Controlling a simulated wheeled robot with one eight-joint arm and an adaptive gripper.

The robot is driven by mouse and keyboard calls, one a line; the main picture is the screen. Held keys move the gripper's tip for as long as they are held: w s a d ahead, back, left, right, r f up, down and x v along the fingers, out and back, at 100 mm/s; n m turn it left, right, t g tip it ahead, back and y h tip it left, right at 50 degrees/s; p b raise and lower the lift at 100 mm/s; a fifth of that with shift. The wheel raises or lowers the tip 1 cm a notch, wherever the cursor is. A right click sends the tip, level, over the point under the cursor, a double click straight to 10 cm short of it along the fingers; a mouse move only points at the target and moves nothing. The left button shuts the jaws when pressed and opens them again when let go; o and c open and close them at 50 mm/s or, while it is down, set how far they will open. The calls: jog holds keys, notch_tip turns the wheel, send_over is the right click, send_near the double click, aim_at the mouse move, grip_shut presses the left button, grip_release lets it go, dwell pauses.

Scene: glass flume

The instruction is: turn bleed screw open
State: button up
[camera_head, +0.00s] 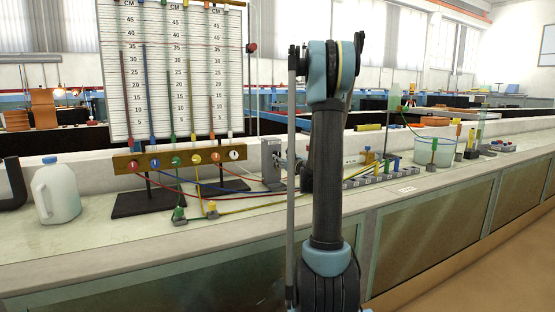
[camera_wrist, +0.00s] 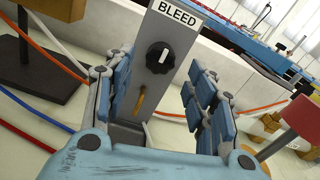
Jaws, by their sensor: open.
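In the wrist view the bleed screw is a round black knob (camera_wrist: 160,57) with a white pointer mark, on an upright grey panel (camera_wrist: 158,20) lettered BLEED. The pointer stands near upright, slightly tilted. A short brass-coloured piece (camera_wrist: 141,98) sits on the panel below the knob. My gripper (camera_wrist: 163,80) is open and empty, one blue finger set on each side of the panel; the knob shows between and beyond the fingers, with no contact visible. In the head view the grey panel (camera_head: 271,160) stands just left of my arm, and my gripper is mostly hidden behind the arm.
A manometer board (camera_head: 174,75) stands left of the panel, above a wooden manifold (camera_head: 180,158) with coloured tubes running across the bench. A white jug (camera_head: 56,190) stands at far left. A tub (camera_head: 434,147) and small blocks are on the right.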

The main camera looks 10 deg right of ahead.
aim_at(278, 155)
jog(key=shift+x, duration=2.8)
jog(key=c, duration=1.1)
